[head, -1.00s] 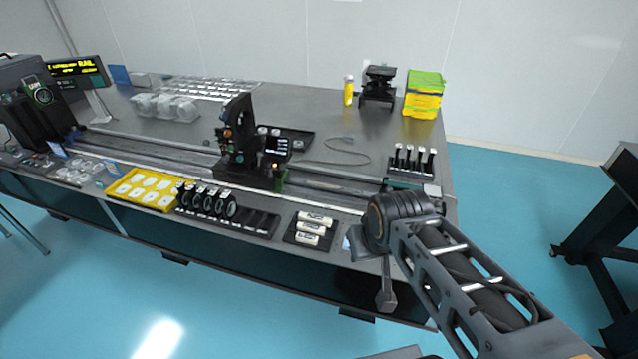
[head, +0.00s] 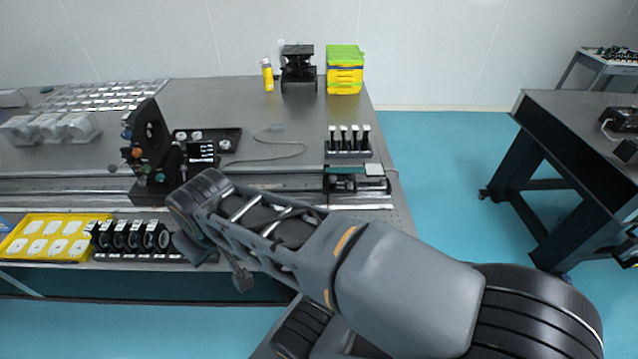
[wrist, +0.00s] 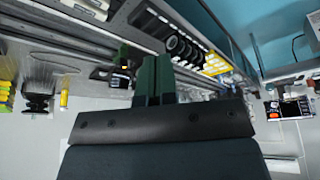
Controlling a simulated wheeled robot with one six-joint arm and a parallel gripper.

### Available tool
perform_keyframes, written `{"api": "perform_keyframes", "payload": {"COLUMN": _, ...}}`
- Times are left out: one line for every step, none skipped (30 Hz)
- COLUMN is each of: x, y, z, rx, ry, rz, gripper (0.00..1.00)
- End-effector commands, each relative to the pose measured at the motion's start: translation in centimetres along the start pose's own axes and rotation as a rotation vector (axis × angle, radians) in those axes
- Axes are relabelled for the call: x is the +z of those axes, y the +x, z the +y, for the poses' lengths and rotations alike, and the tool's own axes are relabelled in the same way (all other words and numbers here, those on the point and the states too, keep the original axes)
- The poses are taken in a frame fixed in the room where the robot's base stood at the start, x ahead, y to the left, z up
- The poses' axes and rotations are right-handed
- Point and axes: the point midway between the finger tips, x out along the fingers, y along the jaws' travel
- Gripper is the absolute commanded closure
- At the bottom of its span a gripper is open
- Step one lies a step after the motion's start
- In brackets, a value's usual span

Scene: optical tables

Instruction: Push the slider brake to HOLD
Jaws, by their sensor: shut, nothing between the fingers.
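In the wrist view my gripper (wrist: 153,80) shows two dark green fingers, shut together and empty.
A yellow tray (head: 45,240) and a row of black ring holders (head: 130,238) line the front edge. Several black posts (head: 348,140) and a rail end block (head: 357,183) stand right. A thin cable (head: 275,148) lies behind the rail. Another table (head: 570,130) stands at right.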

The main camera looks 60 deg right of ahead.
Motion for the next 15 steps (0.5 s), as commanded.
{"api": "perform_keyframes", "payload": {"x": 0.1, "y": 0.4, "z": 0.2, "rx": 0.008, "ry": -0.006, "rz": -0.011, "gripper": 1.0}}
{"api": "perform_keyframes", "payload": {"x": 0.2, "y": 0.7, "z": 0.4, "rx": 0.019, "ry": -0.014, "rz": -0.024, "gripper": 1.0}}
{"api": "perform_keyframes", "payload": {"x": 0.5, "y": 1.4, "z": 0.9, "rx": 0.041, "ry": -0.032, "rz": -0.05, "gripper": 1.0}}
{"api": "perform_keyframes", "payload": {"x": 0.7, "y": 2.1, "z": 1.4, "rx": 0.064, "ry": -0.052, "rz": -0.078, "gripper": 1.0}}
{"api": "perform_keyframes", "payload": {"x": 1.0, "y": 2.9, "z": 2.0, "rx": 0.093, "ry": -0.077, "rz": -0.113, "gripper": 1.0}}
{"api": "perform_keyframes", "payload": {"x": 1.4, "y": 4.2, "z": 3.2, "rx": 0.139, "ry": -0.115, "rz": -0.17, "gripper": 1.0}}
{"api": "perform_keyframes", "payload": {"x": 1.8, "y": 5.2, "z": 4.3, "rx": 0.18, "ry": -0.15, "rz": -0.224, "gripper": 1.0}}
{"api": "perform_keyframes", "payload": {"x": 2.2, "y": 6.3, "z": 5.5, "rx": 0.225, "ry": -0.187, "rz": -0.284, "gripper": 1.0}}
{"api": "perform_keyframes", "payload": {"x": 2.8, "y": 7.7, "z": 7.3, "rx": 0.286, "ry": -0.244, "rz": -0.373, "gripper": 1.0}}
{"api": "perform_keyframes", "payload": {"x": 3.1, "y": 8.7, "z": 8.8, "rx": 0.334, "ry": -0.287, "rz": -0.444, "gripper": 1.0}}
{"api": "perform_keyframes", "payload": {"x": 3.5, "y": 9.7, "z": 10.3, "rx": 0.382, "ry": -0.334, "rz": -0.52, "gripper": 1.0}}
{"api": "perform_keyframes", "payload": {"x": 3.9, "y": 10.9, "z": 12.3, "rx": 0.443, "ry": -0.396, "rz": -0.623, "gripper": 1.0}}
{"api": "perform_keyframes", "payload": {"x": 4.1, "y": 11.6, "z": 13.8, "rx": 0.487, "ry": -0.441, "rz": -0.699, "gripper": 1.0}}
{"api": "perform_keyframes", "payload": {"x": 4.3, "y": 12.4, "z": 15.3, "rx": 0.528, "ry": -0.486, "rz": -0.775, "gripper": 1.0}}
{"api": "perform_keyframes", "payload": {"x": 4.4, "y": 13.3, "z": 17.1, "rx": 0.581, "ry": -0.546, "rz": -0.874, "gripper": 1.0}}
